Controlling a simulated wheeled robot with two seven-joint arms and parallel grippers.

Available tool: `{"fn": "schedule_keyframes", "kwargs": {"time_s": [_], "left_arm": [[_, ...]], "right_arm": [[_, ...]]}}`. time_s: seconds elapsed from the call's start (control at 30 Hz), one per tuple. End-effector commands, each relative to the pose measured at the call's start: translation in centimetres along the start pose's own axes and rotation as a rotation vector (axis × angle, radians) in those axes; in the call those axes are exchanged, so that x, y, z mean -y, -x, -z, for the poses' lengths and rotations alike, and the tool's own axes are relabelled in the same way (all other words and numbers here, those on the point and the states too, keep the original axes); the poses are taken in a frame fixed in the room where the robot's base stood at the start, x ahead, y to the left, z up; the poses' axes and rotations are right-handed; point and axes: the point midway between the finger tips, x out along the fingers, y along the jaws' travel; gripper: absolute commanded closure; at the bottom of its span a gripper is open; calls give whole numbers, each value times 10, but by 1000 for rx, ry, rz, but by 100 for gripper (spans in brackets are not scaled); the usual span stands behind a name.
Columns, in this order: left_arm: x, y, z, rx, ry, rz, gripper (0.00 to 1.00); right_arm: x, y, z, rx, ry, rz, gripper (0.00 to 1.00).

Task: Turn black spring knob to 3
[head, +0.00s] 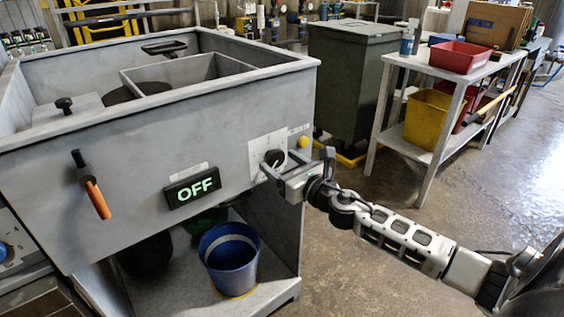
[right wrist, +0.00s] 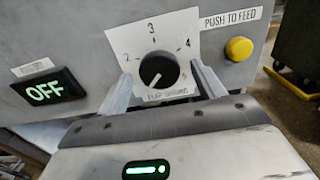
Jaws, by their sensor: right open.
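The black spring knob (right wrist: 158,70) sits on a white dial plate on the machine's front, with 2 at the left, 3 at the top, 4 at the right and 5 at the lower right. Its white pointer mark slants to the lower left, away from the 3. In the head view the knob (head: 273,157) is at the right of the front panel. My right gripper (head: 279,164) is open, with one finger on each side of the knob; a gap shows between knob and fingers in the right wrist view. The 1 is not visible. My left gripper is not in view.
A lit OFF display (head: 192,187) and an orange-handled lever (head: 95,198) are left of the knob. A yellow button (right wrist: 239,49) labelled PUSH TO FEED is at the right. A blue bucket (head: 229,262) stands below. Open floor lies to the right.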

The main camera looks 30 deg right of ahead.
Motion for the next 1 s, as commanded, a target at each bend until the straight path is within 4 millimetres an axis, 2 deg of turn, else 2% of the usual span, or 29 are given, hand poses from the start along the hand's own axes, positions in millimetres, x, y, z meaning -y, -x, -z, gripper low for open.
{"fn": "schedule_keyframes", "kwargs": {"time_s": [0.33,0.5,0.77,1.0], "left_arm": [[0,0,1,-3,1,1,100],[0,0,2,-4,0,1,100],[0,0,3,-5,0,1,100],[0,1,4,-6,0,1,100]], "right_arm": [[-1,-4,0,-1,-1,-1,32],[-1,-4,0,-1,-1,-1,76],[0,-3,0,0,-14,-1,76],[0,-3,0,0,-109,0,76]]}}
